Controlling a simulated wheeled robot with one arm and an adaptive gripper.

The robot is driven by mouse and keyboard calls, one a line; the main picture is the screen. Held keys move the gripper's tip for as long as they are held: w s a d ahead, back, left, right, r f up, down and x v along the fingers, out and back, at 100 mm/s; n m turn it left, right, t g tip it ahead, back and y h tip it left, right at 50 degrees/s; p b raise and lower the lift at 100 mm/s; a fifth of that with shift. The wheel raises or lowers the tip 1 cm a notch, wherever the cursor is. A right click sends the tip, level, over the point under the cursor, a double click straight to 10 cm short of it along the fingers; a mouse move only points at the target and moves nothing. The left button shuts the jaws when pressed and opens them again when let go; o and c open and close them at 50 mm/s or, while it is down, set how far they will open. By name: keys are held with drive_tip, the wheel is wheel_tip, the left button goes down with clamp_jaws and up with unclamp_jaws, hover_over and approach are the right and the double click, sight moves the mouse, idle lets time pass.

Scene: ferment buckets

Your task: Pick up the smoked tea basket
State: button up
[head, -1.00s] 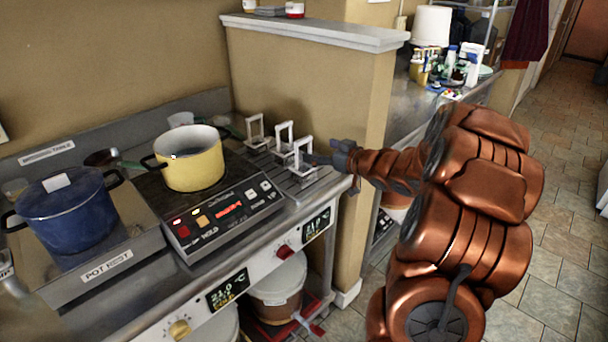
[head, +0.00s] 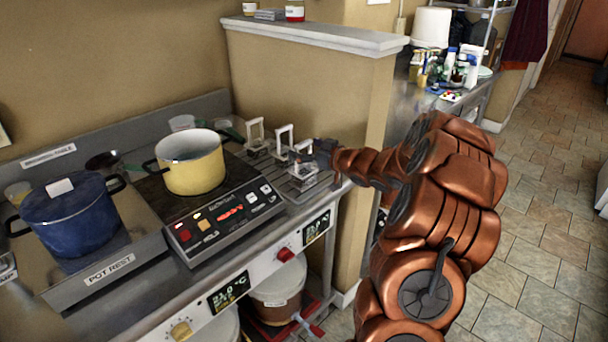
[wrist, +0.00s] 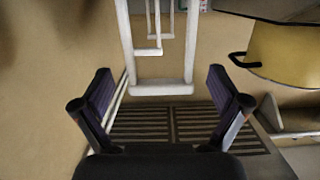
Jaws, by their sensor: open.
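Three baskets with pale square loop handles stand in a row on a slatted metal rack at the right end of the counter: the far one (head: 256,131), the middle one (head: 284,139) and the near one (head: 301,160). No label is legible, so I cannot tell which is the smoked tea basket. My gripper (head: 314,152) is at the near basket's handle, partly hiding it. In the wrist view my open gripper (wrist: 160,90) has its fingers on either side of the nearest handle (wrist: 162,89), with gaps visible. The basket bodies are mostly hidden there.
A yellow pot (head: 192,164) sits on the induction hob (head: 222,220), left of the baskets. A blue lidded pot (head: 70,215) stands farther left on the pot rest. A tan half wall (head: 300,85) rises close behind the baskets.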

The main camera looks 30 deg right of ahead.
drive_tip(key=shift+w+a+f, duration=0.1)
drive_tip(key=shift+w, duration=0.35)
drive_tip(key=c, duration=1.8)
drive_tip(key=shift+o, duration=0.2)
